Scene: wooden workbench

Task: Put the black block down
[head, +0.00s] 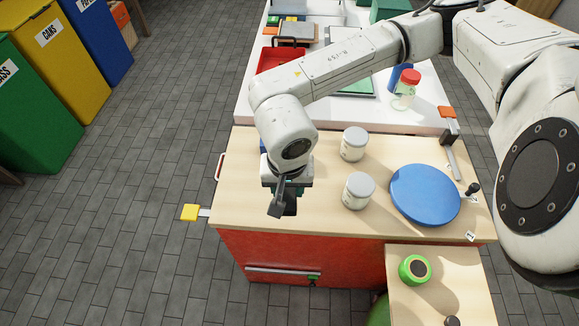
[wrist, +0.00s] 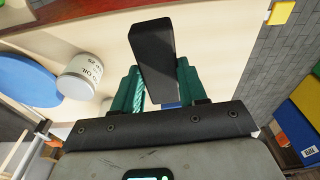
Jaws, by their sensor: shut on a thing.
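My gripper (head: 285,190) points down over the left part of the wooden workbench (head: 330,222). In the wrist view, its two green fingers (wrist: 158,88) are shut on the black block (wrist: 153,45), which sticks out past the fingertips. In the head view, the block (head: 276,209) shows as a dark shape under the gripper, partly hidden by it. I cannot tell whether the block touches the bench top.
Two white cans with grey lids (head: 354,143) (head: 358,190) stand right of my gripper. A blue disc (head: 424,194) lies further right. A yellow-ended item (head: 191,212) sticks out past the left edge. The bench front between gripper and cans is clear.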

